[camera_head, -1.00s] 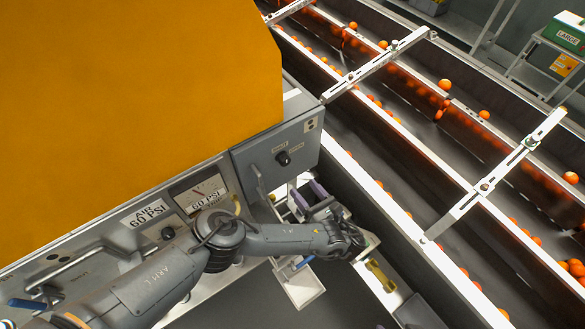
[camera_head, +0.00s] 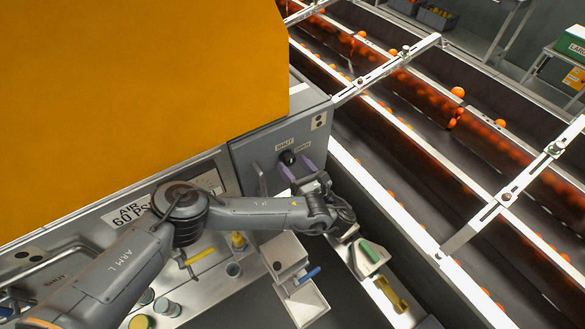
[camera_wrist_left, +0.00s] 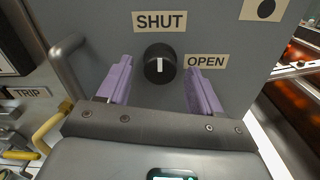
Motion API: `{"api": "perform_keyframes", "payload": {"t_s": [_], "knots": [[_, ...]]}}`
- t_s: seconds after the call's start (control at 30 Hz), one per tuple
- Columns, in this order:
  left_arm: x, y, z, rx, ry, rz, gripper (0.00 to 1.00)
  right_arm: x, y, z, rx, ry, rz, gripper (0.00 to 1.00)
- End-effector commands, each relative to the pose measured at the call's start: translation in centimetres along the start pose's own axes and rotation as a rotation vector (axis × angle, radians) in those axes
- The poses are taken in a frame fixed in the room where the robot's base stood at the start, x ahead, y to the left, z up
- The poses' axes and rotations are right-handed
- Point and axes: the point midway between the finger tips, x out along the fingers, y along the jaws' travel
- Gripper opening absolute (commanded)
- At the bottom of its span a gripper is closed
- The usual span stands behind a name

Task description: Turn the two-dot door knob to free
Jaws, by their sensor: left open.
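The black round door knob (camera_head: 288,157) sits on the grey door panel (camera_head: 262,150), which bears a two-dot plate (camera_head: 319,121). In the left wrist view, the knob (camera_wrist_left: 160,64) has its white mark upright, toward the SHUT label (camera_wrist_left: 160,21). The OPEN label (camera_wrist_left: 207,62) is at its right. My left gripper (camera_head: 297,171) is open, its purple fingers pointing at the panel. In the wrist view, the fingers stand left and right of the knob with gaps on both sides. Whether their tips reach the knob's depth is unclear. My right gripper is out of view.
A bar handle (camera_wrist_left: 68,70) stands on the panel left of the knob. A yellow handle (camera_wrist_left: 50,126) and a TRIP label (camera_wrist_left: 27,92) are further left. An orange hood (camera_head: 130,90) rises above the panel. A conveyor (camera_head: 440,160) with oranges runs along the right.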

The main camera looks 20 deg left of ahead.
Motion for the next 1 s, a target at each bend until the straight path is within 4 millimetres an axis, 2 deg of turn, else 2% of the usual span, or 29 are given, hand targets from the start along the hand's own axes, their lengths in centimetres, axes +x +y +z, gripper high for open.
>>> {"api": "perform_keyframes", "payload": {"t_s": [0.2,0.53,0.9,1.0], "knots": [[1.29,-0.01,0.12,-0.001,0.0,-0.001,0.65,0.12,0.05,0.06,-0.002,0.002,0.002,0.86],[1.46,0.0,0.13,-0.001,0.0,0.0,0.65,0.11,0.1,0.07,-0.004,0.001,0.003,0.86],[1.44,0.01,0.11,0.0,0.0,0.0,0.09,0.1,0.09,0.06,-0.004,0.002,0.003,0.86],[1.43,0.01,0.12,0.002,0.0,0.0,0.09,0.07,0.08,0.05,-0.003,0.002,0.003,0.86]]}}
